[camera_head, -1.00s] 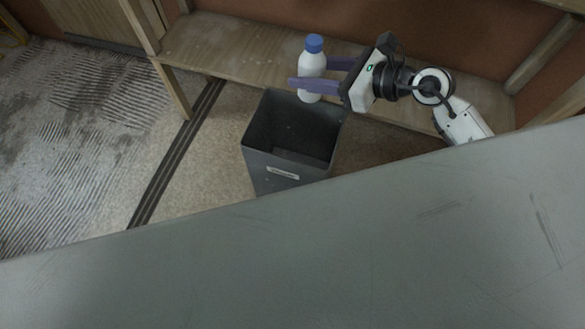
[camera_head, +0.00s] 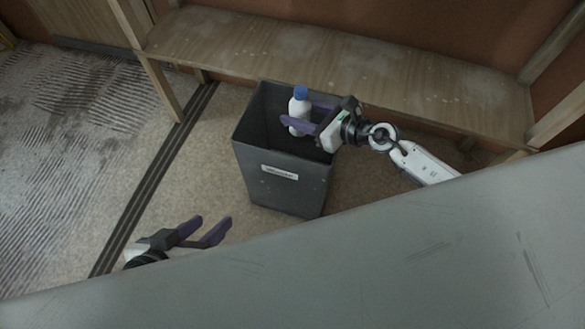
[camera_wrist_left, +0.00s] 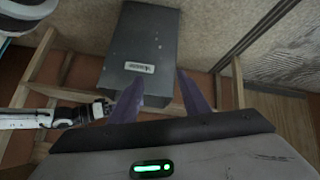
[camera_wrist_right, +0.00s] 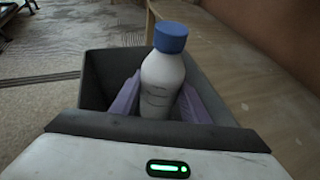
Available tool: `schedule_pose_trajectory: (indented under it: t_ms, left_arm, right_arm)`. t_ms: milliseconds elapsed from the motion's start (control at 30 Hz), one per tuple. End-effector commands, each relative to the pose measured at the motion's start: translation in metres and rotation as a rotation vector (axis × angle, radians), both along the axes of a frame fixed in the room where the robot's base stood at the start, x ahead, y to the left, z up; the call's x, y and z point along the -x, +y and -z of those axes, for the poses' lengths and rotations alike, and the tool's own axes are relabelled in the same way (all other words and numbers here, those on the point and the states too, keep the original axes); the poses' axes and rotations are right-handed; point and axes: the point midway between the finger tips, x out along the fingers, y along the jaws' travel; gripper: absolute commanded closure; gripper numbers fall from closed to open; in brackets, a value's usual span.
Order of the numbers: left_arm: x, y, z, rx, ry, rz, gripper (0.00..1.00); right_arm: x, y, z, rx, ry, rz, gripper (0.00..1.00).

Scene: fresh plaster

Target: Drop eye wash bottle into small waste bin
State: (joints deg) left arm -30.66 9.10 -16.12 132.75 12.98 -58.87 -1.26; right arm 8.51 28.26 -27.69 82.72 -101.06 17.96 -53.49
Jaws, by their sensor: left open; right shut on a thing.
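The eye wash bottle (camera_head: 298,108) is white with a blue cap and stands upright between the fingers of my right gripper (camera_head: 305,117). The right gripper is shut on it, above the open mouth of the small waste bin (camera_head: 283,181). In the right wrist view the bottle (camera_wrist_right: 163,82) is upright, with the grey bin's rim (camera_wrist_right: 97,75) around and behind it. The bin is dark grey with a pale label on its front. My left gripper (camera_head: 213,226) is open and empty, left of the bin and nearer to me. The left wrist view also shows the bin (camera_wrist_left: 142,50).
A wooden bench (camera_head: 330,60) runs behind the bin. A grey-green surface (camera_head: 330,265) fills the foreground. A dark strip (camera_head: 150,190) crosses the floor left of the bin, and the floor there is clear.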

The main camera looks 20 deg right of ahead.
Motion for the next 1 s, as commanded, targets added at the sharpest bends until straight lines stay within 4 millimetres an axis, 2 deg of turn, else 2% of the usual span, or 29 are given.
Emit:
schedule_pose_trajectory:
  t_ms: [100, 467, 500, 600, 1000]
  left_arm:
    - [-0.002, -0.005, -0.004, 0.034, -0.023, -0.001, 0.57]
    - [-0.003, -0.008, -0.010, 0.051, -0.035, -0.002, 0.57]
    - [-0.003, -0.008, -0.010, 0.051, -0.035, -0.002, 0.57]
    - [-0.003, -0.008, -0.010, 0.051, -0.035, -0.002, 0.57]
    - [-0.003, -0.007, -0.013, 0.046, -0.035, -0.003, 0.57]
  right_arm:
    - [-0.001, 0.000, 0.009, -0.002, -0.003, 0.000, 0.89]
    - [-0.001, 0.000, 0.010, -0.002, -0.002, 0.000, 0.89]
    - [-0.001, 0.000, 0.010, -0.002, -0.002, 0.000, 0.54]
    - [-0.001, 0.000, 0.010, -0.002, -0.002, 0.000, 0.37]
    - [0.007, -0.005, 0.007, 0.002, 0.001, 0.000, 0.37]
